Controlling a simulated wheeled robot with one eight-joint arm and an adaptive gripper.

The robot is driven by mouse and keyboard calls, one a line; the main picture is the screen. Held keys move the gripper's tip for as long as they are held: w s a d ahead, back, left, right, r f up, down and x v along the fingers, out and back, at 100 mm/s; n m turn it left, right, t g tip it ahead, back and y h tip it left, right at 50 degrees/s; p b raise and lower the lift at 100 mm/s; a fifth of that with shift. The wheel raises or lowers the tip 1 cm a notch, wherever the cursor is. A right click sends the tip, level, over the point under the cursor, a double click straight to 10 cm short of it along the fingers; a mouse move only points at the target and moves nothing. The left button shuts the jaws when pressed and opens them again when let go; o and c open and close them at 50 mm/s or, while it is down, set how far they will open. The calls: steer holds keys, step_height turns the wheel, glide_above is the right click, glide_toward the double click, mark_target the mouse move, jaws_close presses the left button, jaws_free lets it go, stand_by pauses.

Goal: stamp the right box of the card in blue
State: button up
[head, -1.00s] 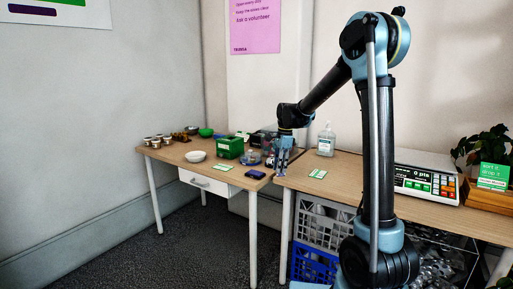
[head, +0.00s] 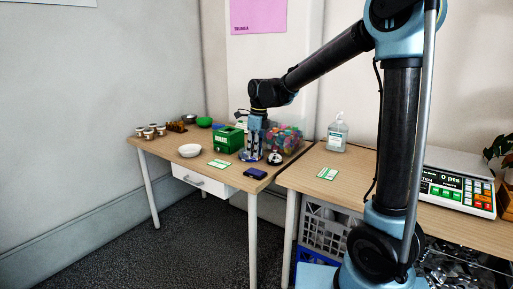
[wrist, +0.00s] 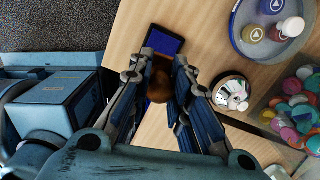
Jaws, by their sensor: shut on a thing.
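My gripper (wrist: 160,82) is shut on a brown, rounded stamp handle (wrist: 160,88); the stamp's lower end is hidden. In the head view my gripper (head: 251,158) is over the left table, close to the green box. A dark blue ink pad (head: 256,173) lies near that table's front right corner; in the wrist view the pad (wrist: 167,42) shows just beyond the fingertips. A green and white card (head: 218,164) lies near the left table's front edge. Another such card (head: 327,173) lies on the right table. Their boxes are too small to read.
A green box (head: 228,139), white bowl (head: 190,150) and clear bin of coloured caps (head: 285,138) stand on the left table. A silver bell (head: 275,158) is right of my gripper. The right table holds a sanitizer bottle (head: 338,132) and a scale (head: 458,190).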

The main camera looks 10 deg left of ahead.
mark_target(255, 159)
steer(key=shift+f, duration=2.4)
steer(key=shift+d+f, duration=0.1)
steer(key=shift+f, duration=0.4)
stand_by(0.4)
steer(key=shift+r, duration=0.1)
steer(key=shift+r, duration=3.4)
